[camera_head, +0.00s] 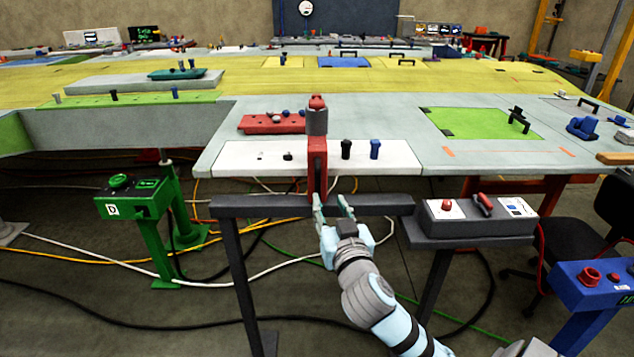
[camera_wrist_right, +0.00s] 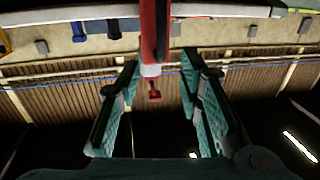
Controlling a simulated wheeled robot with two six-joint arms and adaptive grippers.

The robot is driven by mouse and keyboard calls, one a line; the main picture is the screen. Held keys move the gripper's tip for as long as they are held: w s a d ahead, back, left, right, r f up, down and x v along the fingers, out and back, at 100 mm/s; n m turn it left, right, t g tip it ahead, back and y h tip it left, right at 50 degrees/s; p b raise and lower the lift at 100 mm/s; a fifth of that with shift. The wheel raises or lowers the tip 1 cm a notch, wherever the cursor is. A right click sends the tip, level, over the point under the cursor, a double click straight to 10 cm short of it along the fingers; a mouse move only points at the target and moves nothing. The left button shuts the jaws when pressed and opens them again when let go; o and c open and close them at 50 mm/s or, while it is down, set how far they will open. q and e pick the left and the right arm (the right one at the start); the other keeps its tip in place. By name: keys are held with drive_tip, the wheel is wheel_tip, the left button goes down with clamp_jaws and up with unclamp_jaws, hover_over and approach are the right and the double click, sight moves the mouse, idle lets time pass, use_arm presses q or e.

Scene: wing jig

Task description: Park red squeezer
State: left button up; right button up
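The red squeezer (camera_head: 317,165) stands upright at the front edge of the wing panel, with a grey cylinder and red cap on top. Its lower end reaches down to the dark rail. My right gripper (camera_head: 332,205) is open, just below and to the right of the squeezer's lower end. In the right wrist view, the red squeezer body (camera_wrist_right: 154,35) shows between the spread fingertips (camera_wrist_right: 160,62), with gaps on both sides. A small red piece (camera_wrist_right: 154,90) hangs below it. Nothing is gripped. My left gripper is not in view.
A dark rail stand (camera_head: 240,208) is in front of the panel. A grey control box (camera_head: 475,220) stands to its right. Black and blue pins (camera_head: 375,149) stand on the white strip. A red block (camera_head: 270,124) lies behind. Cables cross the floor.

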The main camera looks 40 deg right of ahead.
sight(317, 181)
drive_tip(key=x, duration=1.1)
drive_tip(key=shift+w+f, duration=0.1)
drive_tip(key=shift+w, duration=0.2)
clamp_jaws()
drive_tip(key=shift+a, duration=0.1)
